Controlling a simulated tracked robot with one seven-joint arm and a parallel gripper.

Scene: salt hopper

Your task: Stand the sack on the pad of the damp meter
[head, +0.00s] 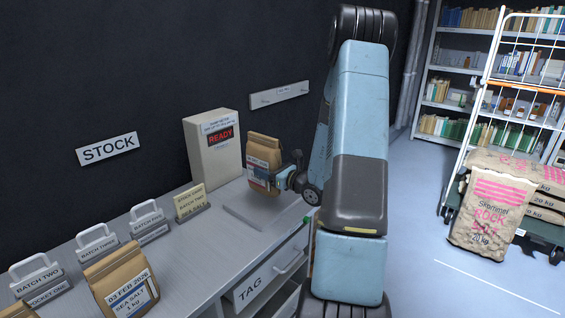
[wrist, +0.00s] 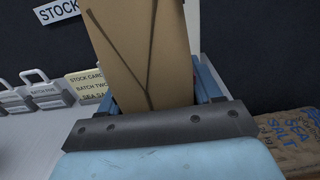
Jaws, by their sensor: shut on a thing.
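My gripper (head: 268,178) is shut on a brown paper sack (head: 264,149), which is upright with a white, blue and red label. In the wrist view the sack (wrist: 140,45) stands between my gripper's fingers (wrist: 155,88). The damp meter (head: 210,155) is a cream box at the back of the counter, with a red READY display. Its flat grey pad (head: 250,217) lies in front of it. The sack is over the pad's back part; I cannot tell whether its base touches the pad.
Another sack (head: 122,283), labelled sea salt, stands on the counter (head: 185,252) at the front left. A stock card (head: 191,203) and several grey batch blocks (head: 97,243) line the wall side. A TAG drawer (head: 262,285) is below.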

